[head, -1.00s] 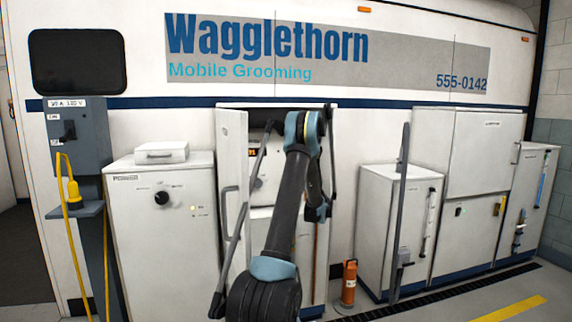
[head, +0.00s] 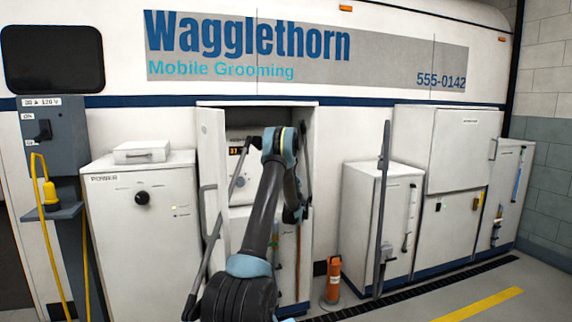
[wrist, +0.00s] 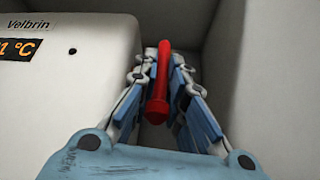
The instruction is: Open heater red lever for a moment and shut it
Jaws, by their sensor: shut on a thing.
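The red lever (wrist: 158,95) shows in the wrist view as a bar with a rounded near end. It stands between the blue-padded fingers of my gripper (wrist: 162,72), which are shut on it. The lever is beside the right side of the white heater (wrist: 75,105), labelled "Velbrin", with an orange °C display (wrist: 20,48). In the head view the heater's display (head: 236,151) shows inside the open cabinet (head: 258,103). There my arm reaches into the cabinet and hides the lever and much of the heater.
The cabinet door (head: 212,150) stands open on the left. A white power cabinet (head: 140,235) is left of it. An orange cylinder (head: 333,280) stands on the floor to the right, near a grey upright post (head: 382,200). Cabinet walls closely surround my gripper.

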